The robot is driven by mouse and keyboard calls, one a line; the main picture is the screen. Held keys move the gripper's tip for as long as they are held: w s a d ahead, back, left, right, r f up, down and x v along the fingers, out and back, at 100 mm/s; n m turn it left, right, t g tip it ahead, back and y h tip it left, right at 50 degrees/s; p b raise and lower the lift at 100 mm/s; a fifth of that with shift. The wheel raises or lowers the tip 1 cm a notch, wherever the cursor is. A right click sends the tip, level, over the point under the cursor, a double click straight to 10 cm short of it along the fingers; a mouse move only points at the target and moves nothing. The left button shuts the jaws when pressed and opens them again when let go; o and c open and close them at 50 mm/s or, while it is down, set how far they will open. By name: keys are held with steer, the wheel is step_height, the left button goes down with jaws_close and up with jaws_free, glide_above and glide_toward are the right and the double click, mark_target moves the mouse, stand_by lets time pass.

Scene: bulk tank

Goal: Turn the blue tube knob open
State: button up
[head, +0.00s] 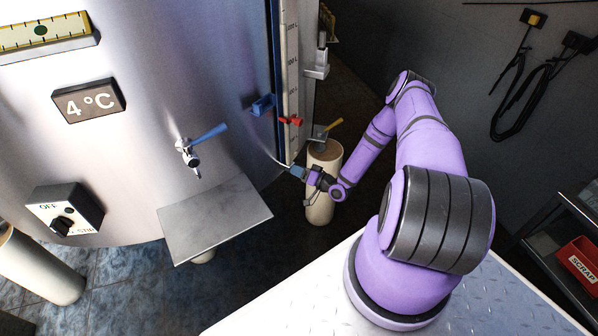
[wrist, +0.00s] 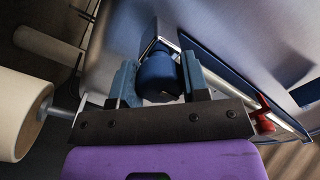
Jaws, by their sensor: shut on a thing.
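The blue tube knob (wrist: 158,76) is a dark blue round knob, in the middle of the wrist view. It sits at the end of a metal fitting near the tank wall. My gripper (wrist: 158,84) has a blue-grey finger on each side of the knob and is shut on it. In the head view my gripper (head: 299,172) is low beside the tank's right edge, near the foot of the scale strip (head: 291,70). There the knob is hidden or too small to tell from the fingers. How far the knob is turned cannot be told.
A red handle (head: 290,121) and a blue block (head: 262,105) sit above my gripper. A cream leg (head: 321,207) stands close behind it. A tap with a blue lever (head: 207,134) and a grey shelf (head: 213,220) are to the left.

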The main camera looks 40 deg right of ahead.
steer(key=shift+n, duration=0.3)
steer(key=n, duration=0.8)
steer(key=shift+n+h, duration=0.3)
steer(key=shift+n, duration=0.1)
steer(key=n, duration=0.4)
steer(key=shift+n+h, duration=0.3)
steer(key=shift+n, duration=1.6)
steer(key=o, duration=0.9)
steer(key=shift+s, duration=0.1)
